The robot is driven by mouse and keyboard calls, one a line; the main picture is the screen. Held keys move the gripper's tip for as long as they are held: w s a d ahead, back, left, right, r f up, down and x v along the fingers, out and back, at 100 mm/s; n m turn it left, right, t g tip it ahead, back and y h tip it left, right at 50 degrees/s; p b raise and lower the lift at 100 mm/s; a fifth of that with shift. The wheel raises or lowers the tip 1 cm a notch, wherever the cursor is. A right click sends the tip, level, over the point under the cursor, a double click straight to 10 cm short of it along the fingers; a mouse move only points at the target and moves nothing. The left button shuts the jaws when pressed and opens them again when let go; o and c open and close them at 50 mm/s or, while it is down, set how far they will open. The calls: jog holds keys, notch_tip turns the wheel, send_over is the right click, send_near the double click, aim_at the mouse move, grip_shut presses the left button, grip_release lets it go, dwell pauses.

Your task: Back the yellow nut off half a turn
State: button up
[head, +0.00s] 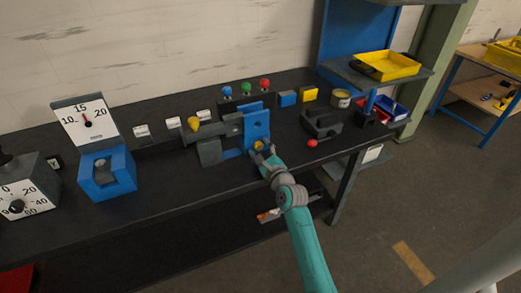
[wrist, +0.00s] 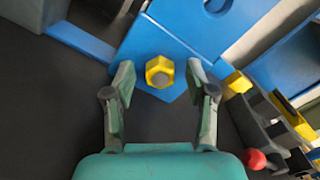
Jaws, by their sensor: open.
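The yellow nut (wrist: 160,71) is a hex nut with a grey bolt end in its middle, on a blue plate (wrist: 147,39). In the head view the nut (head: 259,146) shows small at the foot of the upright blue plate (head: 257,126), partly hidden by my gripper. My gripper (wrist: 157,77) is open, with one finger on each side of the nut. Gaps show between the fingers and the nut in the wrist view. Whether the fingertips reach the nut's depth I cannot tell. In the head view my gripper (head: 263,152) is close in front of the plate.
A grey vice-like block with a red knob (head: 312,143) stands right of the plate. A grey fixture (head: 211,151) with a yellow knob (head: 193,123) stands left. A blue gauge stand (head: 106,172) is farther left. The black bench top (head: 165,190) is clear in front.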

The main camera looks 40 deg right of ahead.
jog(key=shift+c, duration=0.2)
grip_shut()
jog(key=n, duration=0.5)
jog(key=shift+a+f+n, duration=0.1)
jog(key=shift+f+n, duration=0.1)
jog(key=shift+n, duration=0.1)
jog(key=n, duration=0.5)
jog(key=shift+f, duration=0.1)
dwell(0.3)
jog(key=shift+o, duration=0.2)
grip_release()
